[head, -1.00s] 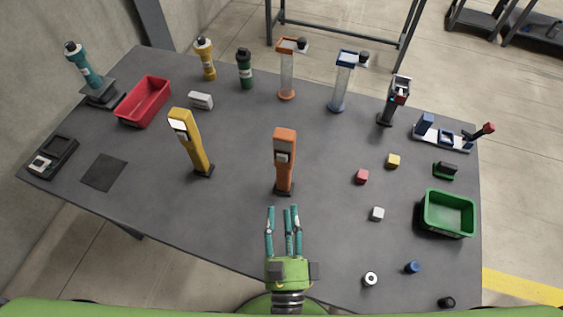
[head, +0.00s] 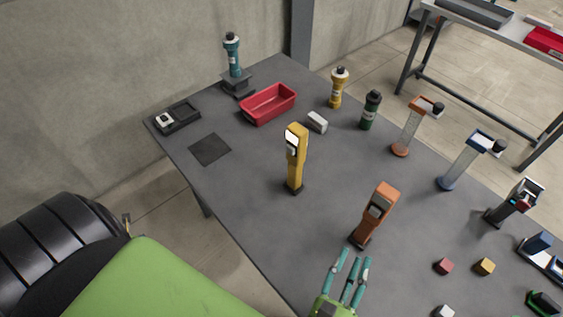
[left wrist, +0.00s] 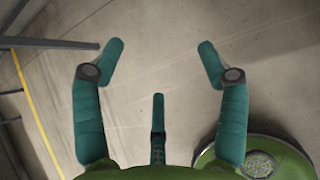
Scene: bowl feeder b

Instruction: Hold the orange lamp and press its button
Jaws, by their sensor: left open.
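The orange lamp (head: 376,213) stands upright on its dark foot on the grey table in the head view, slightly right of centre. My right gripper (head: 351,268) comes in from the bottom edge, its teal fingers spread and empty. The fingers point toward the lamp's foot, and a small gap of table shows between them. I cannot make out the lamp's button clearly. My left gripper (left wrist: 160,58) shows only in the left wrist view, open and empty over bare concrete floor.
A yellow lamp (head: 295,160) stands left of the orange one. A red bin (head: 268,113), a grey block (head: 317,122) and bottles are behind. A red cube (head: 443,266) and a yellow cube (head: 485,266) lie to the right. The table's front left is clear.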

